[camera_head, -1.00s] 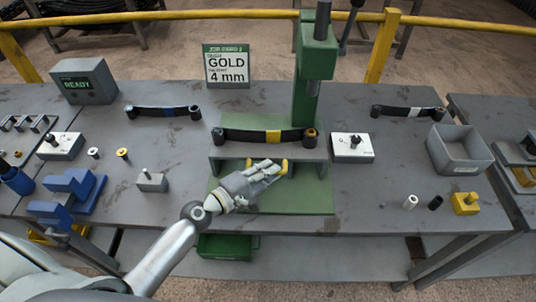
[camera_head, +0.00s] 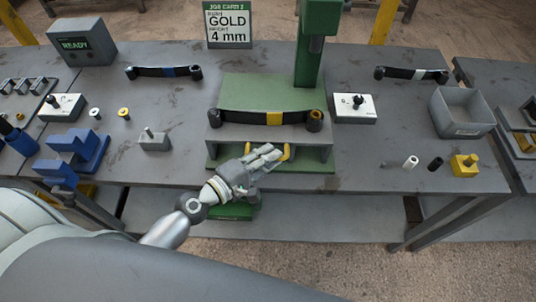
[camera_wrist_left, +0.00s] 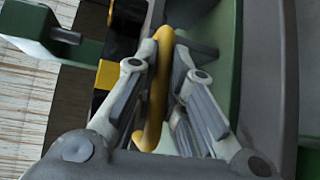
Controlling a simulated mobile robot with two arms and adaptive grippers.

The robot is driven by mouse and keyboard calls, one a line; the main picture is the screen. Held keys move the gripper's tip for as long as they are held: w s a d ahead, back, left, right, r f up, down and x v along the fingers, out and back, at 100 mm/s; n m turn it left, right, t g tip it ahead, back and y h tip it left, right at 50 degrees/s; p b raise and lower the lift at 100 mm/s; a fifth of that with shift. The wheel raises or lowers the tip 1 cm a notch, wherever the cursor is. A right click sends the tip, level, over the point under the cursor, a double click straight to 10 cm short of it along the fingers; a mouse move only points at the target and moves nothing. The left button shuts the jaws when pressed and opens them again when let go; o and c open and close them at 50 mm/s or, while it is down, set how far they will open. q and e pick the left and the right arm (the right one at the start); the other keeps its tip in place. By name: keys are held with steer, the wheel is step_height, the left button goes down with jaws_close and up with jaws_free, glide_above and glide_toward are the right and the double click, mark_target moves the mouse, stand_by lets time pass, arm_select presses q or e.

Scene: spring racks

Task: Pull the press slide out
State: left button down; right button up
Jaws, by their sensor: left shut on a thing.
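The press slide (camera_head: 230,133) is a grey shelf-like block in front of the green press (camera_head: 312,50). A black leaf spring with a yellow band (camera_head: 274,118) lies across its top, with a rolled eye at each end. A yellow handle (camera_head: 286,151) is on the slide's front. My left gripper (camera_head: 268,157) is at this handle. In the left wrist view the gripper (camera_wrist_left: 162,95) has its fingers on both sides of the yellow handle (camera_wrist_left: 154,100), shut on it. My right gripper is not in view.
A job card sign (camera_head: 228,22) reads GOLD, 4 mm. White boxes with black knobs (camera_head: 355,108) (camera_head: 61,107) stand on either side. A grey bin (camera_head: 461,113), a blue stand (camera_head: 75,150) and small pins are on the table. A green drawer (camera_head: 233,210) is below.

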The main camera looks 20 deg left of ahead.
arm_select(q)
steer(key=c, duration=1.5)
jaws_free()
steer(key=shift+s+d+f, duration=0.1)
steer(key=shift+s, duration=0.15)
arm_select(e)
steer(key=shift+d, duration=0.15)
arm_select(q)
steer(key=v, duration=1.2)
